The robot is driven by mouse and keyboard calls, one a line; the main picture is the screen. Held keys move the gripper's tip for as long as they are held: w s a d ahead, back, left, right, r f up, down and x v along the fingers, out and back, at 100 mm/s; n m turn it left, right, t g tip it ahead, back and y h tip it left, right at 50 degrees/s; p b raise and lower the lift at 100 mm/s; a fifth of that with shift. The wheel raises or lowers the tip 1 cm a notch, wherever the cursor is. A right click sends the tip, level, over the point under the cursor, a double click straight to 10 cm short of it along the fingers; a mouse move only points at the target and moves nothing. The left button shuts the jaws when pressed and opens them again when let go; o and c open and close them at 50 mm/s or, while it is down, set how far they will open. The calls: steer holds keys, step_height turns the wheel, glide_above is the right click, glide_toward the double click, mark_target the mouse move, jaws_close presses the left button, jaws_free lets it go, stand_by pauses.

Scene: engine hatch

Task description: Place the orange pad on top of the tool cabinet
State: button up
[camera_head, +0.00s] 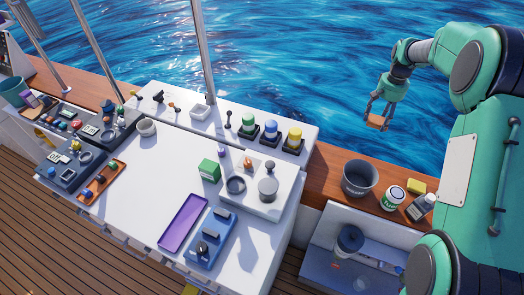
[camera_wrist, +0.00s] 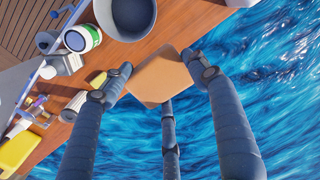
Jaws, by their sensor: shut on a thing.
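My gripper (camera_head: 379,112) is shut on the orange pad (camera_head: 376,122), holding it in the air at the upper right of the head view, with the sea behind it. In the wrist view the flat, square orange pad (camera_wrist: 158,78) sits between the fingertips of my gripper (camera_wrist: 160,72). The white cabinet with drawers along its front (camera_head: 140,185), which looks like the tool cabinet, stands left of my gripper, apart from the pad.
On the white top are a purple tray (camera_head: 183,222), a blue holder (camera_head: 211,240), a green box (camera_head: 209,171) and a stove-like unit (camera_head: 268,206). Its left-middle surface is bare. A grey bucket (camera_head: 360,178) and green-labelled can (camera_head: 392,198) stand on the wooden ledge.

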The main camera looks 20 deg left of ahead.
steer(key=s+a+p, duration=0.2)
steer(key=s+a, duration=0.1)
steer(key=a, duration=1)
steer(key=s+a+p, duration=0.1)
steer(key=s+a, duration=0.1)
steer(key=a, duration=1)
steer(key=s+a+p, duration=0.2)
steer(key=s+a, duration=0.1)
steer(key=a, duration=1)
steer(key=s+a+p, duration=0.3)
steer(key=s+a, duration=1)
steer(key=a, duration=0.3)
steer(key=s+a+p, duration=0.2)
steer(key=s+a, duration=1.2)
steer(key=a, duration=0.2)
steer(key=f, duration=0.5)
steer(key=shift+w+d+f, duration=0.2)
steer(key=shift+w+d, duration=0.05)
steer(key=shift+w, duration=0.1)
steer(key=shift+f, duration=3.1)
